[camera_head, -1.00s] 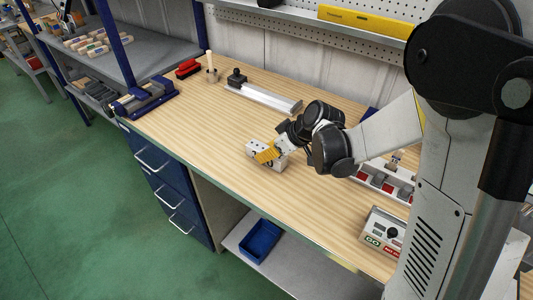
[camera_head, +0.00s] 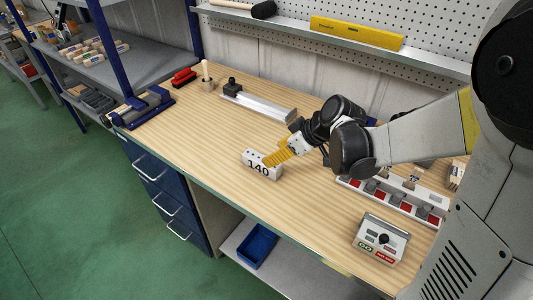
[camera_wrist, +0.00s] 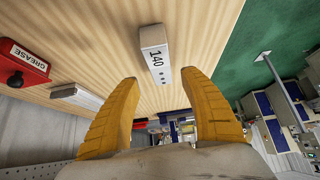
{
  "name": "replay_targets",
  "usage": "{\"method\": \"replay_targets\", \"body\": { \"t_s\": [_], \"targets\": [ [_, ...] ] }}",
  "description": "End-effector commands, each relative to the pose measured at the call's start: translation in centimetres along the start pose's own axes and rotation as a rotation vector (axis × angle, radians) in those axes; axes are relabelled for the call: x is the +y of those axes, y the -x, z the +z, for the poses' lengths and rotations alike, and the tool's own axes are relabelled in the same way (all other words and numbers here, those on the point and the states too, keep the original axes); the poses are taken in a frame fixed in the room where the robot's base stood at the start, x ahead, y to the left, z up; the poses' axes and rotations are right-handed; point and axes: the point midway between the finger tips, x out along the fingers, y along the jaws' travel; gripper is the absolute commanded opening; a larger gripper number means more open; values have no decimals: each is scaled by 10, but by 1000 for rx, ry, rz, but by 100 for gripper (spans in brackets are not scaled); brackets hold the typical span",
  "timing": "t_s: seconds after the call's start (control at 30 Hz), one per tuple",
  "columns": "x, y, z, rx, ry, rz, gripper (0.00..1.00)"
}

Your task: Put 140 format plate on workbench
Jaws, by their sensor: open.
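The 140 format plate (camera_head: 262,166) is a pale block marked "140" and lies on the wooden workbench top (camera_head: 215,150) near its front edge. The plate also shows in the wrist view (camera_wrist: 155,52), ahead of the fingertips and between their lines. My gripper (camera_head: 272,158) has yellow fingers and is just behind and to the right of the plate in the head view. The plate appears apart from the fingers.
A metal rail (camera_head: 262,103) lies behind the plate. A blue vise (camera_head: 145,107) and a red box (camera_head: 184,77) are at the left. A fixture with red blocks (camera_head: 392,198) and a control box (camera_head: 380,238) stand at the right. The bench left of the plate is clear.

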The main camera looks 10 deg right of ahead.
Motion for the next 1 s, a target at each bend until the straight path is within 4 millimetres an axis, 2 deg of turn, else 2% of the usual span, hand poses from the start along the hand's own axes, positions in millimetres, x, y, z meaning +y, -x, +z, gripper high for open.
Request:
{"method": "replay_targets", "body": {
  "t_s": [0.03, 0.1, 0.33, 0.47, 0.53, 0.8, 1.0],
  "targets": [
    [0, 13, -2, 0, -2, 2, 52],
    [0, 24, -1, 0, -1, 2, 52],
    [-3, 44, 0, -9, -17, 9, 52],
    [-16, 64, 2, -42, -91, 51, 52],
    [-27, 81, 6, -64, -154, 92, 52],
    [-66, 144, 34, -105, -410, 284, 52],
    [-86, 174, 60, -80, -554, 409, 52]
  ]
}}
